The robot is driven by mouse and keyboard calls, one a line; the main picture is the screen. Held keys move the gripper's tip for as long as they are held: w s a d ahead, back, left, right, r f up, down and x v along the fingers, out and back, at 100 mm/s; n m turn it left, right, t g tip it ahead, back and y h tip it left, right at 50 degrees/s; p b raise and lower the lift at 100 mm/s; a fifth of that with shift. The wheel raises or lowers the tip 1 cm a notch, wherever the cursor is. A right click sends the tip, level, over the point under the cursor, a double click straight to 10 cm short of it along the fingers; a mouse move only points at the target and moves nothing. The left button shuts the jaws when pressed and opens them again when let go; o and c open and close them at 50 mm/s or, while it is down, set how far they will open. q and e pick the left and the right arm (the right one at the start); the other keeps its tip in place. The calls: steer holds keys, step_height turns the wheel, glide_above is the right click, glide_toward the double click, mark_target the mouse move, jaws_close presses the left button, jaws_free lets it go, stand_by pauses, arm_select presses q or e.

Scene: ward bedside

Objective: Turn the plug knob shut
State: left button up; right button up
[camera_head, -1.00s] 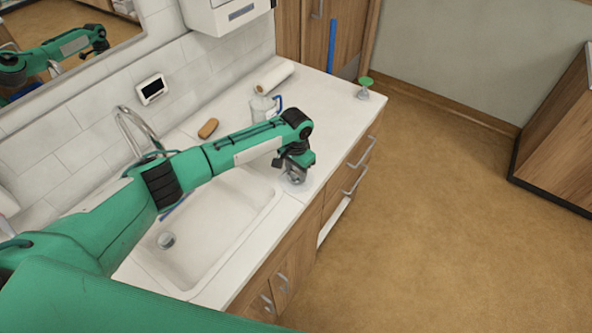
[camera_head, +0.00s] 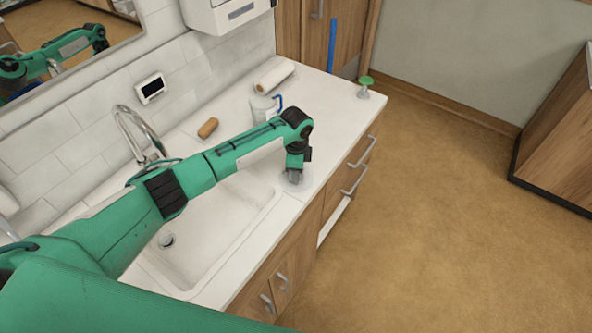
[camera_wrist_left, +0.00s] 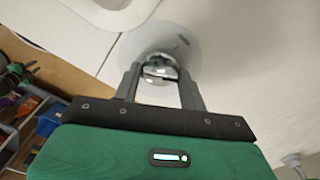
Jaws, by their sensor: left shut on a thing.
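The plug knob is a shiny chrome knob (camera_wrist_left: 160,67) on a pale round plate (camera_wrist_left: 178,32) with a small dark mark on it. It sits on the counter beside the sink (camera_head: 222,238). My left gripper (camera_head: 295,178) points down at it. In the left wrist view the two fingers (camera_wrist_left: 161,78) are shut on the knob from both sides. In the head view the gripper mostly hides the knob. The sink's drain plug (camera_head: 166,240) is at the basin's near left. My right gripper is not in view.
The faucet (camera_head: 137,130), a tan soap bar (camera_head: 208,128), a clear jug (camera_head: 262,106), a paper roll (camera_head: 274,76) and a green-topped item (camera_head: 365,84) stand along the counter. My left arm crosses over the sink.

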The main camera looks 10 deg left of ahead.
arm_select(q)
steer(key=m, duration=0.4)
steer(key=shift+w+m+b, duration=0.1)
steer(key=shift+m+b, duration=0.3)
steer(key=shift+m, duration=0.4)
steer(key=shift+r, duration=0.1)
steer(key=o, duration=1)
